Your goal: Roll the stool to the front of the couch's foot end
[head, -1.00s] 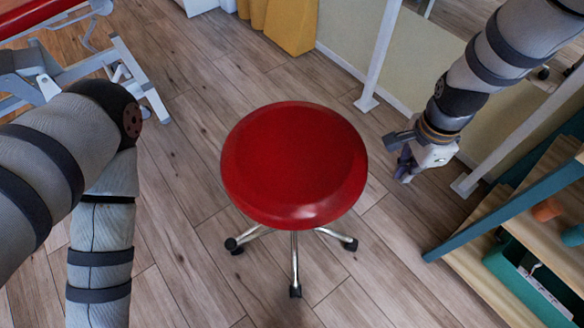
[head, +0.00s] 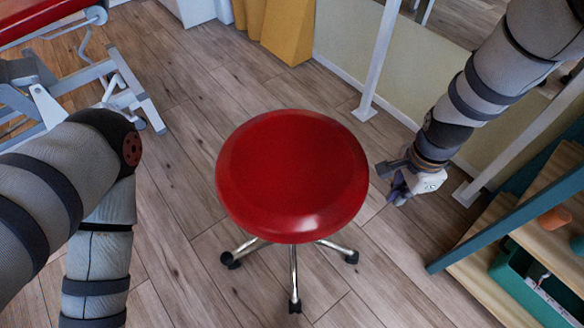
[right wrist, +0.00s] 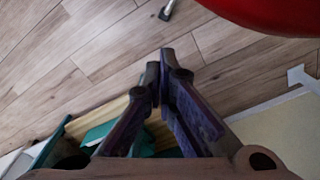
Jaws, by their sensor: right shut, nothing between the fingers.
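The stool has a round red seat (head: 291,172) on a chrome base with black castors and stands upright on the wood floor in the middle of the head view. Part of the red seat (right wrist: 265,14) also shows at the top right of the right wrist view. My right gripper (head: 395,182) is just right of the seat, shut and empty; its fingertips (right wrist: 164,62) meet in the right wrist view. The couch (head: 45,25), red-topped with a pale metal frame, is cut off at the upper left. My left arm comes in from the left; its gripper is out of view.
A wooden shelf unit (head: 545,240) with a teal side and a green bin (head: 530,285) stands at the right. A white post (head: 380,60) and mirror line the wall behind. Yellow blocks (head: 288,30) stand at the back. Floor between couch and stool is clear.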

